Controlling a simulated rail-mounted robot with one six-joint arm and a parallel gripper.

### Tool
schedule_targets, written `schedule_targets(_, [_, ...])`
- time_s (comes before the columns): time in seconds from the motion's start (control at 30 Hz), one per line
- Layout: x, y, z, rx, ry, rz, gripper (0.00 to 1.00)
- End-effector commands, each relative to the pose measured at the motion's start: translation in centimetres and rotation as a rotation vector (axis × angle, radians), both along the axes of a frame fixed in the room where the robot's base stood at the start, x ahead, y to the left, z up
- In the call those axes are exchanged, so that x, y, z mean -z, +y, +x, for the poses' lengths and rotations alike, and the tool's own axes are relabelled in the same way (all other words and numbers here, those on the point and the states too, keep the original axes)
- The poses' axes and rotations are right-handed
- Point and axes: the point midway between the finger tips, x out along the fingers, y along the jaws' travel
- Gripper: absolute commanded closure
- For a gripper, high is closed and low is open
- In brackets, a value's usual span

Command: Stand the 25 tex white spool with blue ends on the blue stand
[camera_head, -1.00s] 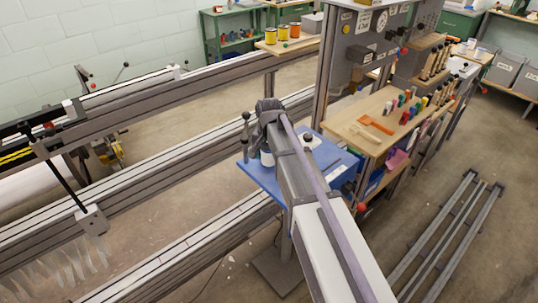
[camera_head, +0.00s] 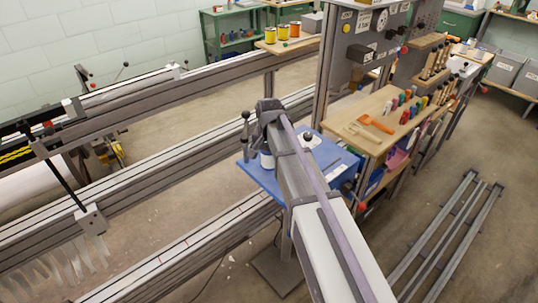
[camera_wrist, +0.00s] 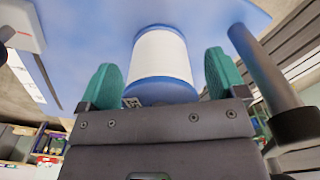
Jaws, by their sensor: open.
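The white spool with blue ends (camera_wrist: 160,55) stands upright on the blue stand (camera_wrist: 85,30) in the wrist view. My gripper (camera_wrist: 160,85) is open, with one green-padded finger on each side of the spool and a visible gap to it on both sides. A dark-marked label shows at the spool's near blue end. In the head view the spool (camera_head: 267,161) is mostly hidden by my arm, and the blue stand (camera_head: 262,181) shows around it. The fingers cannot be made out in that view.
A dark upright post (camera_wrist: 262,70) stands close right of the gripper in the wrist view. White sheets (camera_wrist: 20,75) lie at left. In the head view a wooden bench (camera_head: 352,113) with tools is right of the stand, and grey rails (camera_head: 160,160) run at left.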

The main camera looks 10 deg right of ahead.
Motion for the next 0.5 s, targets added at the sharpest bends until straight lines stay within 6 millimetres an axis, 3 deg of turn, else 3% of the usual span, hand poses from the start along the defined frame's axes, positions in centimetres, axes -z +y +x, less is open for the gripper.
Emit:
schedule_targets(0.13, [-0.6, 0.0, 0.0, 0.000, 0.000, 0.000, 0.10])
schedule_targets(0.23, [-2.2, 0.0, 0.0, 0.000, 0.000, 0.000, 0.10])
schedule_targets(0.5, [-8.9, 0.0, 0.0, 0.000, 0.000, 0.000, 0.10])
